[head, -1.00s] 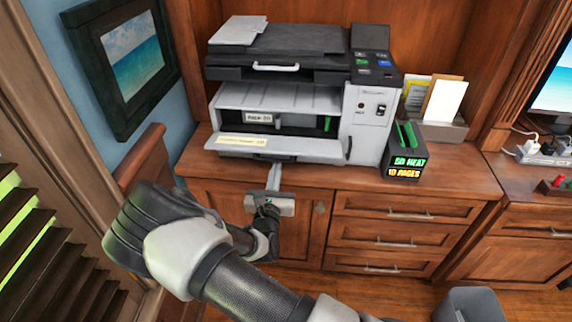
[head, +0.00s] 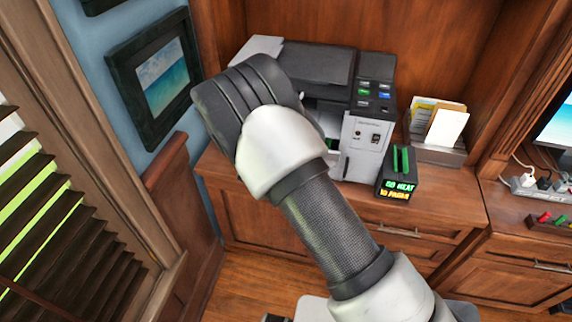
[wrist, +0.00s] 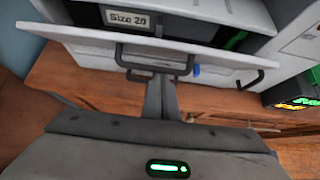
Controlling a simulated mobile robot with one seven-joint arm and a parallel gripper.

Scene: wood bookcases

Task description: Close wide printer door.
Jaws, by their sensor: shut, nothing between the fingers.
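The printer (head: 318,66) stands on the wooden cabinet, with a dark top and a light body. Its wide white door (wrist: 225,62) hangs open in the wrist view, with the dark interior and a "Size 20" label showing above its edge. A dark bar handle (wrist: 153,66) is on the door's outer face. My gripper (wrist: 160,84) is shut and empty, its fingertips at or just below the handle; I cannot tell whether they touch it. In the head view my arm hides the gripper and most of the door.
A black box with green and orange lettering (head: 398,186) stands right of the printer. A holder with papers (head: 438,152) is behind it. A framed picture (head: 160,80) hangs on the left wall. Window blinds (head: 60,220) are at the left. Drawers are below the cabinet top.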

